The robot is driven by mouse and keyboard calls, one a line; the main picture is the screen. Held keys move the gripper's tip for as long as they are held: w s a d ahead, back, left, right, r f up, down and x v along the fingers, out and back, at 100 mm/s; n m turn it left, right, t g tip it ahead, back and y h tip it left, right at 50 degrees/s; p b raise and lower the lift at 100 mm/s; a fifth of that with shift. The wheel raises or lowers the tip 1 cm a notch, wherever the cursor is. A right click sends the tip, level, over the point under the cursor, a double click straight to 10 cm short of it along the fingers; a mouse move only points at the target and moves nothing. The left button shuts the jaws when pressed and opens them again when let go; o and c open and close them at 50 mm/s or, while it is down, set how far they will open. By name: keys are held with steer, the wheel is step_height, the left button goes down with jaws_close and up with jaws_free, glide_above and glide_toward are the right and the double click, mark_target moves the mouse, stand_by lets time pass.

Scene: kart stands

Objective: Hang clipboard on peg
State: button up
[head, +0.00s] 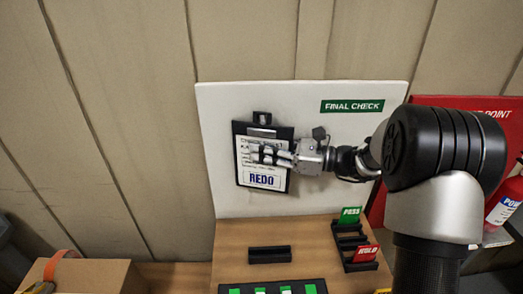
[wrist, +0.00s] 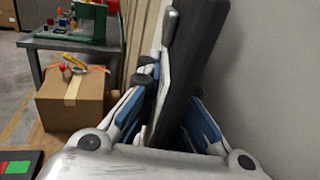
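The clipboard (head: 283,182) is a dark board with a white sheet marked REDO and a clip at its top. It is upright, slightly tilted, in front of the white FINAL CHECK panel (head: 350,140). My gripper (head: 262,153) reaches in from the right, its fingers across the sheet. In the wrist view the clipboard (wrist: 187,65) shows edge-on between the blue-padded fingers of my gripper (wrist: 165,118), which look shut on it. A small dark piece (head: 262,117) shows at the clipboard's top; I cannot tell whether it is the peg or part of the clip.
Below the panel, a wooden bench (head: 230,246) holds an empty black slot holder (head: 269,254), a rack with a green PASS card (head: 350,214) and a red HOLD card (head: 366,254). A cardboard box (head: 85,277) stands at lower left. A red panel (head: 430,102) is behind my arm.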

steer(key=o, duration=0.5)
steer(key=shift+d, duration=0.1)
